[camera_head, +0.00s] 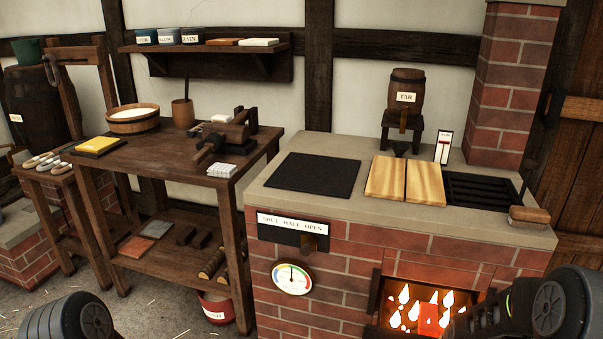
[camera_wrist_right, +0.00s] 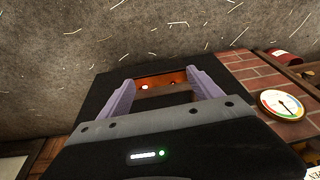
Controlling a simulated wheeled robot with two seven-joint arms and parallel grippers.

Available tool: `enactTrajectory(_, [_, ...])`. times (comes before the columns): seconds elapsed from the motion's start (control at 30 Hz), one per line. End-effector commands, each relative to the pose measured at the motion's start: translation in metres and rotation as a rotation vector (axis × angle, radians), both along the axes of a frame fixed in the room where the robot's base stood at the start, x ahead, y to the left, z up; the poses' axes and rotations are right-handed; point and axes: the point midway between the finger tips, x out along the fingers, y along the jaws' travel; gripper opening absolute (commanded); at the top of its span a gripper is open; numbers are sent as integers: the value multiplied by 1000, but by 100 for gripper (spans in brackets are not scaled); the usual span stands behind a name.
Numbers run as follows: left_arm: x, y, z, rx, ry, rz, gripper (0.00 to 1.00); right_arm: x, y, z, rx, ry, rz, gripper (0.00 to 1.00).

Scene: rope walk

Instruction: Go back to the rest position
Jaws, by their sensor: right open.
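My right gripper (camera_wrist_right: 163,85) shows in the right wrist view with its two pale purple fingers spread apart and nothing between them. Beyond the fingers is the glowing firebox opening (camera_wrist_right: 165,76). In the head view, part of my right arm comes in at the bottom right, in front of the brick stove (camera_head: 335,260) and over the right side of its lit firebox (camera_head: 395,312). Only a dark rounded part of my left arm shows at the bottom left of the head view. My left gripper is out of the picture.
The stove top holds a black plate (camera_head: 312,175), two wooden boards (camera_head: 405,182), a black grate (camera_head: 480,190) and a wooden-handled tool (camera_head: 529,215). A tar barrel (camera_head: 406,90) stands behind. A wooden workbench (camera_head: 150,165) with tools is at left. A dial gauge (camera_head: 292,278) is on the stove front.

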Motion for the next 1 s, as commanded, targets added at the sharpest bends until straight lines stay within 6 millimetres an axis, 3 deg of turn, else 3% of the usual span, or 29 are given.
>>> enactTrajectory(0.17, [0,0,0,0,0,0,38,-46,51,-66,71,75,30,74])
enactTrajectory(0.33, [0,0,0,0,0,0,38,-120,120,-128,180,163,43,74])
enactTrajectory(0.5, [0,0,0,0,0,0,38,-186,180,-155,280,228,36,74])
enactTrajectory(0.7, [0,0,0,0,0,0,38,-249,236,-161,382,290,16,74])
enactTrajectory(0.73, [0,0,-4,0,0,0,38,-255,242,-164,392,294,16,74])
enactTrajectory(0.8, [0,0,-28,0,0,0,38,-242,242,-185,381,269,41,74])
enactTrajectory(1.0, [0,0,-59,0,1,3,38,-231,251,-209,376,240,91,74])
